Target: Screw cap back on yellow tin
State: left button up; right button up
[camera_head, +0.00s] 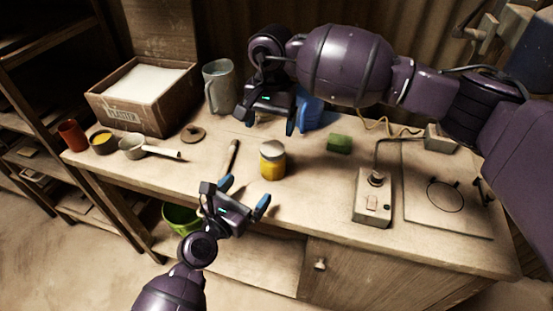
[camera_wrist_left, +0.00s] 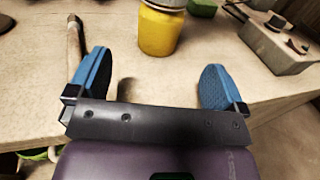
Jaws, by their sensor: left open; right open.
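The yellow tin (camera_head: 272,168) stands upright on the workbench, near the middle of its front part. Its top (camera_head: 272,149) is a pale grey band; I cannot tell whether this is the cap or a bare neck. My left gripper (camera_head: 245,193) is open and empty, low at the bench's front edge, with the tin beyond its fingers. In the left wrist view the tin (camera_wrist_left: 160,34) stands ahead between the blue fingers (camera_wrist_left: 155,82), apart from them, its top cut off. My right gripper (camera_head: 270,123) is open above the bench, behind the tin, fingers pointing down.
A wooden-handled tool (camera_head: 232,157) lies left of the tin. A brown round disc (camera_head: 193,134), a small pan (camera_head: 133,147), a carton (camera_head: 143,105) and a grey mug (camera_head: 219,87) stand farther left. A green block (camera_head: 339,143) and a switch box (camera_head: 373,199) are to the right.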

aim_at(266, 168)
pick_arm(q)
jog(key=shift+w+d+r, duration=0.1)
jog(key=shift+w+d, duration=0.05)
jog(key=shift+d, duration=0.05)
pick_arm(e)
jog(key=shift+w+d+r, duration=0.3)
jog(key=shift+w, duration=0.1)
jog(key=shift+s, duration=0.1)
pick_arm(q)
jog(key=x, duration=1)
jog(key=shift+w+d, duration=0.15)
jog(key=shift+w, duration=0.15)
jog(key=c, duration=1.8)
pick_arm(e)
jog(key=m, duration=0.4)
